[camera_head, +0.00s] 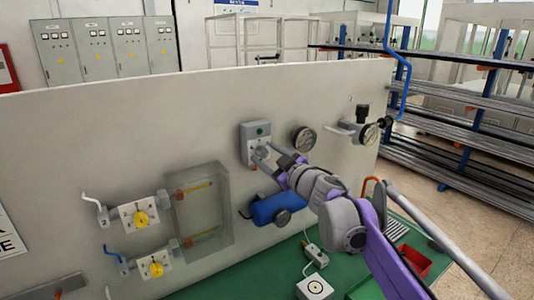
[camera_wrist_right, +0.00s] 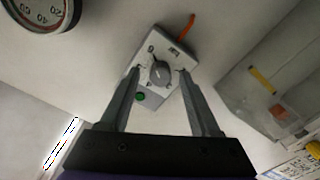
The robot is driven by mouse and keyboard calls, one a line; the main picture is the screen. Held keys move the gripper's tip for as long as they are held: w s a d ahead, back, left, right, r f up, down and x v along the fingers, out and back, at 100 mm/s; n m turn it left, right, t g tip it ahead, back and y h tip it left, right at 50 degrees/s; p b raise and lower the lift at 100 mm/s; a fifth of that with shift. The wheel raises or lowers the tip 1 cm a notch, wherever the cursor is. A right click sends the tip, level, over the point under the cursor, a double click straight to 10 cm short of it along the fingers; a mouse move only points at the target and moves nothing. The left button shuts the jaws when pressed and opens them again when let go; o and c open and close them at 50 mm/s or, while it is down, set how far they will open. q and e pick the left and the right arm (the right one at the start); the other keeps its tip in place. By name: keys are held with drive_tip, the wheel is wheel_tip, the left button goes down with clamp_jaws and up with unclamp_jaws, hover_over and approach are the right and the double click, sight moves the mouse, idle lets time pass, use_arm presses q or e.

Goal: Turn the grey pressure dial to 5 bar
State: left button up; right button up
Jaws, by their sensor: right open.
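The grey pressure dial (camera_wrist_right: 161,73) sits on a pale box (camera_head: 250,131) fixed to the upright white panel. The dial has scale marks around it, too small to read surely, and a green button (camera_wrist_right: 140,96) shows on the same box. My right gripper (camera_head: 263,154) is at the box, and its fingers partly hide the dial in the head view. In the right wrist view the open fingers (camera_wrist_right: 160,71) stand on either side of the dial, with gaps; contact cannot be made out. My left gripper is not in view.
A round gauge (camera_head: 304,139) is on the panel just right of the box. A blue cylinder (camera_head: 272,209) sits below my right gripper. A clear cover (camera_head: 207,212) and two yellow knobs (camera_head: 141,219) are to the left. A green bench (camera_head: 270,278) holds small parts.

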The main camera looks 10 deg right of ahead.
drive_tip(key=shift+w+a, duration=0.15)
drive_tip(key=shift+w, duration=0.1)
clamp_jaws()
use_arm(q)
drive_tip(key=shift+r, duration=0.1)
use_arm(e)
drive_tip(key=shift+n, duration=0.3)
drive_tip(key=n, duration=0.5)
drive_tip(key=shift+n+p, duration=0.3)
drive_tip(key=shift+p, duration=0.1)
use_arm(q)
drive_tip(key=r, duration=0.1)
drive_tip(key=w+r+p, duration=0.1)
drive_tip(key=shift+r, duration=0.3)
use_arm(e)
drive_tip(key=n, duration=0.5)
drive_tip(key=shift+n, duration=0.3)
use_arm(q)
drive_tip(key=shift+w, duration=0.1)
